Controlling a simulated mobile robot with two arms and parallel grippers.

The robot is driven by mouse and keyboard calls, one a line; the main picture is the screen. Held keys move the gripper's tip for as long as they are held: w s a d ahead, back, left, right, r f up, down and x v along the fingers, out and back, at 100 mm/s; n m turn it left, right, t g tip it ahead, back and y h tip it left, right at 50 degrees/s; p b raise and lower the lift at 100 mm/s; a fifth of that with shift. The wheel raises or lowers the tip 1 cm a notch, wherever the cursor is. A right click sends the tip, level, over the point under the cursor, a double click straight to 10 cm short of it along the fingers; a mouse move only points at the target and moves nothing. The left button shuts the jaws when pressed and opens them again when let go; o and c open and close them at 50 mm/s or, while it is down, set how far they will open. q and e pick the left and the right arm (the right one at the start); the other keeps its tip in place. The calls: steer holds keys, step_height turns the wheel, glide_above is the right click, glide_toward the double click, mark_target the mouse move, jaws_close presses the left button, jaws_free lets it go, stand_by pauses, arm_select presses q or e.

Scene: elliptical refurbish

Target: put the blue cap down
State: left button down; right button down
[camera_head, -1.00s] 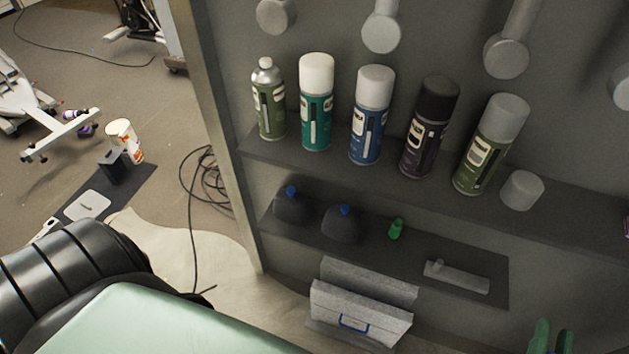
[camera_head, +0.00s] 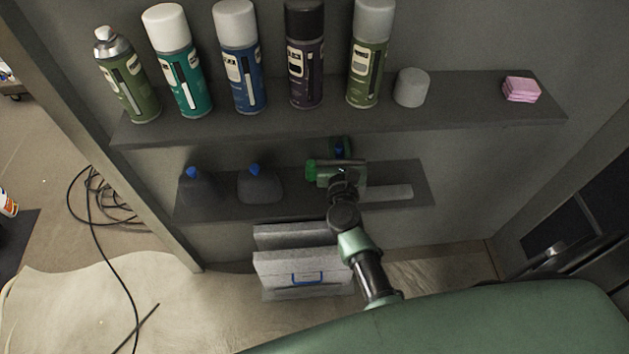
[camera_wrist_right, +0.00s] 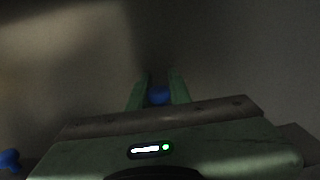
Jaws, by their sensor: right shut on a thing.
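The blue cap (camera_head: 340,153) is small and sits between the green fingers of my right gripper (camera_head: 341,148), over the back of the lower shelf (camera_head: 395,172). In the right wrist view the cap (camera_wrist_right: 158,95) shows between the two fingertips (camera_wrist_right: 159,92), and the gripper is shut on it. I cannot tell whether the cap touches the shelf. My left gripper is not in view.
Two dark bottles with blue tops (camera_head: 202,188) (camera_head: 260,184) and a small green bottle (camera_head: 311,170) stand left of my gripper. A flat grey piece (camera_head: 388,192) lies to its right. Spray cans (camera_head: 241,60), a grey cap (camera_head: 411,87) and pink sponges (camera_head: 521,89) occupy the upper shelf (camera_head: 455,105).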

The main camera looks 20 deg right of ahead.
step_height(320, 180, down, 10)
steer(key=b, duration=0.7)
steer(key=shift+r+b, duration=0.15)
steer(key=shift+b, duration=0.2)
steer(key=shift+r, duration=0.15)
steer(key=shift+f+b, duration=0.4)
steer(key=shift+f, duration=0.1)
steer(key=c, duration=1.3)
jaws_free()
steer(key=shift+r, duration=0.1)
